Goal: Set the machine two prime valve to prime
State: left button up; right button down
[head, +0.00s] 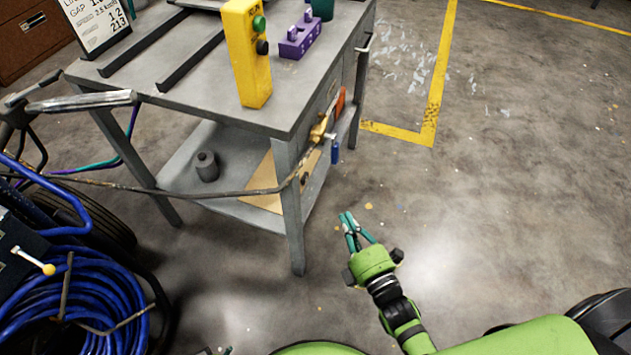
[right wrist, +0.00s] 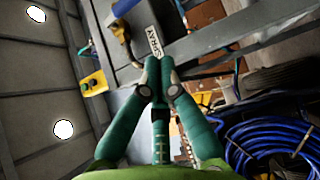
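My right gripper (head: 346,215) is low over the floor, right of the steel cart's front leg. Its teal fingers meet at the tips, empty; they also show in the right wrist view (right wrist: 157,68). A brass valve fitting (head: 320,131) with an orange-red part (head: 340,103) and a blue part (head: 335,153) sits on the cart's right side, above and apart from the gripper. A SPRAY label (right wrist: 153,40) shows just beyond the fingertips in the right wrist view. A yellow-tipped lever (head: 47,268) is on the machine at left. I cannot tell which is the prime valve. Only a possible bit of my left gripper (head: 228,350) shows at the bottom edge.
The steel cart (head: 180,107) carries a yellow button box (head: 245,60) and a purple block (head: 300,38). A dark cylinder (head: 207,166) stands on its lower shelf. A hose crosses the cart's front. Coiled blue hose (head: 70,310) fills the lower left. Floor at right is clear.

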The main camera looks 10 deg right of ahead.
pick_arm(q)
jog(key=shift+w, duration=0.15)
pick_arm(e)
jog(key=shift+a+r+n, duration=0.1)
jog(key=shift+r+n, duration=0.2)
jog(key=shift+r, duration=0.25)
jog(key=shift+w, duration=0.1)
send_near(335, 150)
jog(key=w+a+f, duration=0.4)
jog(key=a, duration=0.1)
pick_arm(q)
jog(key=shift+s+d+f+b, duration=0.1)
jog(key=shift+s+f+b, duration=0.05)
jog(key=shift+s+b, duration=0.25)
pick_arm(e)
jog(key=w+d, duration=0.2)
jog(key=w, duration=0.1)
pick_arm(q)
jog(key=shift+f, duration=0.1)
jog(key=shift+w+d+r+g+b, duration=0.25)
jog(key=shift+g+b, duration=0.15)
jog(key=shift+b, duration=0.2)
pick_arm(e)
jog(key=shift+w+d+f+t, duration=0.1)
jog(key=shift+d+t, duration=0.05)
jog(key=shift+t, duration=0.25)
